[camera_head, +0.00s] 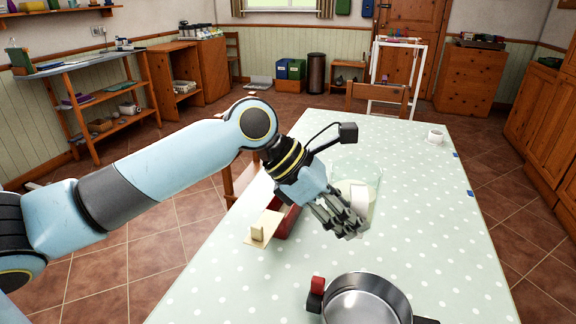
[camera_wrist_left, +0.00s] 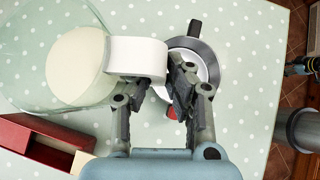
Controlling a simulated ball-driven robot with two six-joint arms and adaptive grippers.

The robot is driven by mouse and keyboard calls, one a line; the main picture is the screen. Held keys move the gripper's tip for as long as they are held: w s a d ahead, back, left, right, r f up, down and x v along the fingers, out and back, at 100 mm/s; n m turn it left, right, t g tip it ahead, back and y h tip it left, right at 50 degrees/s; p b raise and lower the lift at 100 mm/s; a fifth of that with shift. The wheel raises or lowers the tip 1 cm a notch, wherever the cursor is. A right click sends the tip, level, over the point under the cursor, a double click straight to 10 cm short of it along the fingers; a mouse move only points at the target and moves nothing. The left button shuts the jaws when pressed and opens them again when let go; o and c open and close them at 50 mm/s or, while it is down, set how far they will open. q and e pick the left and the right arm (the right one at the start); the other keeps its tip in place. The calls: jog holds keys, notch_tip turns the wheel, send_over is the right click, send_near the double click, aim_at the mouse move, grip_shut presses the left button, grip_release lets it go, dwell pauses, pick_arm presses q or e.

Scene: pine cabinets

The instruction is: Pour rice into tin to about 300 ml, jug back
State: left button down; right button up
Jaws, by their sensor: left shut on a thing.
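The clear jug (camera_head: 368,170) is on or just above the dotted table, with pale rice (camera_wrist_left: 75,65) in its lower part. It looks about upright. Its broad white handle (camera_wrist_left: 137,57) faces my left gripper (camera_head: 350,228), whose fingers are shut on it; in the left wrist view the gripper (camera_wrist_left: 158,80) reaches in from below. The fingers cover part of the handle in the head view. A round metal tin (camera_head: 366,299) with red and black side grips stands at the near edge of the head view. The part of its inside that shows looks empty.
A dark red box (camera_head: 287,220) with a cream piece (camera_head: 262,228) lies left of the gripper. A white cup (camera_head: 435,136) stands at the far right. A small dark part (camera_wrist_left: 298,66), possibly my right gripper, shows at the left wrist view's edge.

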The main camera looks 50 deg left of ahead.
pick_arm(q)
jog(key=s+a+n+p, duration=0.1)
jog(key=a+n+p, duration=0.3)
jog(key=a+p, duration=0.4)
jog(key=a, duration=0.3)
jog(key=shift+s+a+f+n+t, duration=0.25)
jog(key=shift+s+f+n+t, duration=0.05)
jog(key=shift+s+f+t, duration=0.1)
pick_arm(e)
notch_tip(320, 180, up, 10)
jog(key=shift+s+d+r, duration=0.1)
jog(key=shift+r, duration=0.05)
pick_arm(q)
jog(key=shift+s+a+r+n+h+p, duration=0.1)
jog(key=shift+s+r+n+h+p, duration=0.3)
jog(key=shift+p, duration=0.75)
pick_arm(e)
jog(key=shift+d+r, duration=0.3)
jog(key=shift+r, duration=0.65)
pick_arm(q)
jog(key=shift+w, duration=0.1)
